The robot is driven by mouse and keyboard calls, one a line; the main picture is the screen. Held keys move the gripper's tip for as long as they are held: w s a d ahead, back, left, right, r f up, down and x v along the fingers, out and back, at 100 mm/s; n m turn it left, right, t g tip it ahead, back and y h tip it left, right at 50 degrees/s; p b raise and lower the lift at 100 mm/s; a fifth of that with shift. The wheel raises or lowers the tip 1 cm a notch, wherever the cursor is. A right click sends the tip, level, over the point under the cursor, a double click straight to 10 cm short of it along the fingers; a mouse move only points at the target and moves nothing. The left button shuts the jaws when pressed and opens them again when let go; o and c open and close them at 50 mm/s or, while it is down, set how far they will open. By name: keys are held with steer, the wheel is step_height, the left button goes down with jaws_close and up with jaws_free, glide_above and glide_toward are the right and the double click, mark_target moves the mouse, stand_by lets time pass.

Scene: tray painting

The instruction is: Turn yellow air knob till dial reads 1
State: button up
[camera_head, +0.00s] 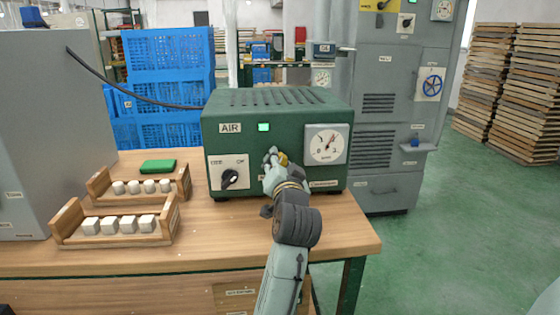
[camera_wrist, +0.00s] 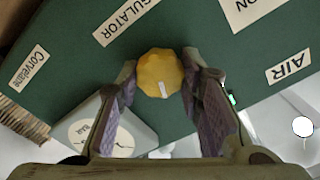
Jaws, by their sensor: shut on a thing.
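The yellow air knob (camera_head: 284,159) is on the front of the green AIR box (camera_head: 275,112), mostly hidden by my gripper (camera_head: 275,159) in the head view. In the wrist view the yellow knob (camera_wrist: 158,70) sits between the two fingers of my gripper (camera_wrist: 160,77), which is shut on it. The knob's white mark points toward the bottom of that view. The white dial (camera_head: 328,146) is right of the knob. Its needle points up and right; the exact reading is too small to tell. The dial (camera_wrist: 103,138) is partly hidden by a finger in the wrist view.
A grey cabinet (camera_head: 385,110) stands behind right.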

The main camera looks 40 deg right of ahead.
steer(key=n, duration=1.3)
stand_by(0.4)
steer(key=o, duration=1.2)
steer(key=shift+c, duration=0.2)
steer(key=v, duration=1.2)
